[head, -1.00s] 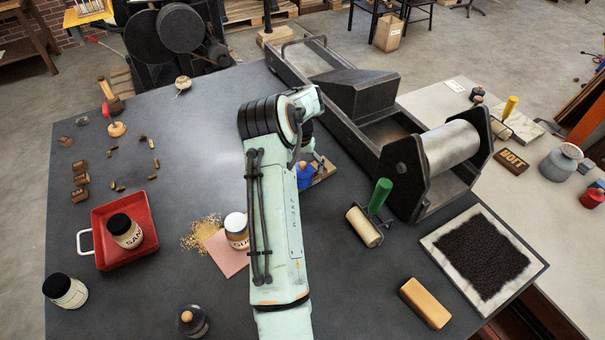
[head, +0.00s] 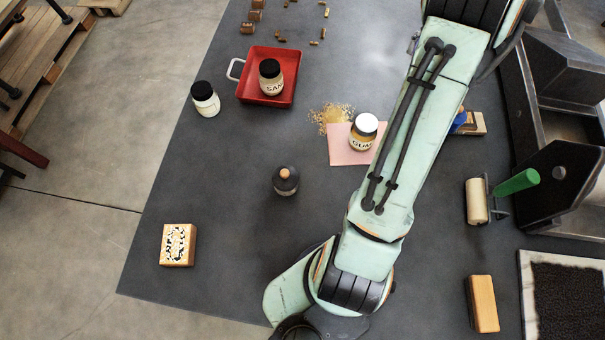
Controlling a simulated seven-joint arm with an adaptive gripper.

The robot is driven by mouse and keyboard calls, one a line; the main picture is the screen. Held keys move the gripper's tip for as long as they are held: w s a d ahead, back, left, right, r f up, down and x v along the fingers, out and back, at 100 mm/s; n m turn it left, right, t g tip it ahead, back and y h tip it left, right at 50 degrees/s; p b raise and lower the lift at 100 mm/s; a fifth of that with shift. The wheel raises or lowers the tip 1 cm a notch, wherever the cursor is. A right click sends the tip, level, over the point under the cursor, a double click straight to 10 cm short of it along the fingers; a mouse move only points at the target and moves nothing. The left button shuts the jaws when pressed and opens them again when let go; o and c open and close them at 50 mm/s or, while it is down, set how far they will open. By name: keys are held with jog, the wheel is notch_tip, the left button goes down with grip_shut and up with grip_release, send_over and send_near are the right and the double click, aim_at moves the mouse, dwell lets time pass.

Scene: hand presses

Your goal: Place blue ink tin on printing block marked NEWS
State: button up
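A blue thing (head: 459,119), probably the blue ink tin, shows as a sliver at the right edge of my forearm; the rest is hidden. A small wooden block (head: 472,125) lies right beside or under it; I cannot tell whether they touch. Its mark is not readable here. Another wooden block (head: 178,245), with a black and white pattern on top, lies at the table's front left; I cannot read NEWS on it for sure. My gripper is not in view: my arm crosses the table and its far end is hidden or beyond the top edge.
A red tray (head: 243,88) holds a dark-lidded jar (head: 270,77). A white-labelled jar (head: 205,99), a GUM jar (head: 363,132) on pink paper (head: 342,150) and a dark bottle (head: 286,181) stand nearby. A roller (head: 477,201), tan block (head: 482,304) and press (head: 560,185) are right. The front-left table is mostly clear.

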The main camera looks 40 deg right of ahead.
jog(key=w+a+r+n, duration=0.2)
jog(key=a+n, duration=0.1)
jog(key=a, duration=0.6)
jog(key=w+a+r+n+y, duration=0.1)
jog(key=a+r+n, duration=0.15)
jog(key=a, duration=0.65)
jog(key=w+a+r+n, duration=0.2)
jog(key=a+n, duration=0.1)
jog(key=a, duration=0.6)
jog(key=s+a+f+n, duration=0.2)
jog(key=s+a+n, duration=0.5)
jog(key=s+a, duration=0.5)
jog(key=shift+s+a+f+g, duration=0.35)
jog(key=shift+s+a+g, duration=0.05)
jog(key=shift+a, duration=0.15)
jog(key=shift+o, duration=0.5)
